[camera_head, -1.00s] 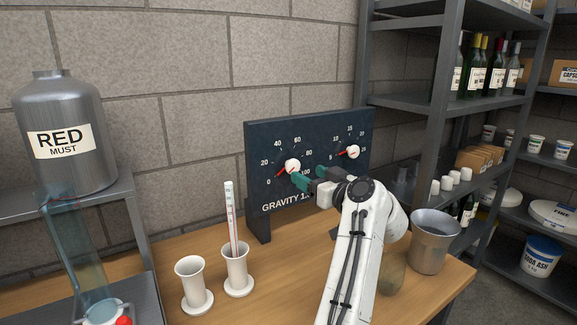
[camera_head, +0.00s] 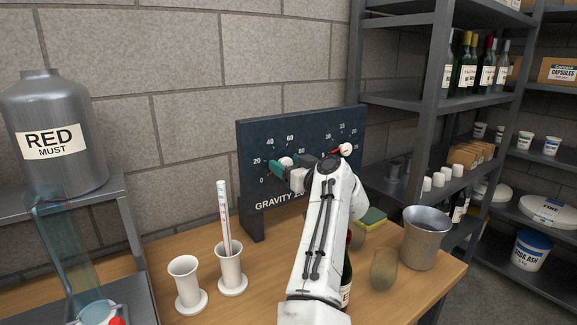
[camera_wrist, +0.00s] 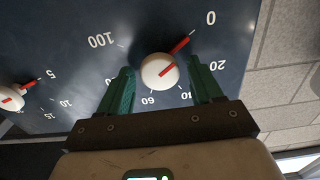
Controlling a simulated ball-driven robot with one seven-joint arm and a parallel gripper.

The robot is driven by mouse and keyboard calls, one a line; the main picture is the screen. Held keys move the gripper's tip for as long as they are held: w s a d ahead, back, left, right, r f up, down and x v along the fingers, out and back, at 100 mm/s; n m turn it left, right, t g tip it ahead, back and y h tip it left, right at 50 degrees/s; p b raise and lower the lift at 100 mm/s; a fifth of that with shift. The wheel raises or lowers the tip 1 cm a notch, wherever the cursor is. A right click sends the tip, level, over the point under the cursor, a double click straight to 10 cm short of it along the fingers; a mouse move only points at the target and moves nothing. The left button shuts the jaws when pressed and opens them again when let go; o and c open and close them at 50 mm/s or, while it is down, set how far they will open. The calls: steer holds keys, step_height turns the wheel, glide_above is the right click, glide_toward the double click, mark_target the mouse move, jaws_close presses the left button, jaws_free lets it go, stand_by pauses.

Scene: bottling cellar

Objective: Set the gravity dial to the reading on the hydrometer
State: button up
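The gravity board (camera_head: 252,140) stands at the back of the bench and carries two dials. The left dial's white knob (camera_wrist: 158,72) has a red pointer aimed close to 0. The right dial's knob (camera_head: 346,149) has its red pointer near 5; it also shows in the wrist view (camera_wrist: 10,99). My gripper (camera_wrist: 160,66) is open, its green fingers on either side of the left knob with gaps showing. In the head view my gripper (camera_head: 279,168) partly hides that knob. The hydrometer (camera_head: 224,218) leans in the right white cylinder (camera_head: 230,270); its reading is too small to tell.
An empty-looking white cylinder (camera_head: 187,284) stands left of the hydrometer. A metal pot (camera_head: 425,240), a brown rounded object (camera_head: 384,270), a sponge (camera_head: 373,217) and a bottle partly behind my arm (camera_head: 347,285) are on the right. A RED MUST tank (camera_head: 58,130) stands left.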

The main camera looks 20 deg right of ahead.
steer(key=c, duration=0.9)
steer(key=shift+m, duration=0.3)
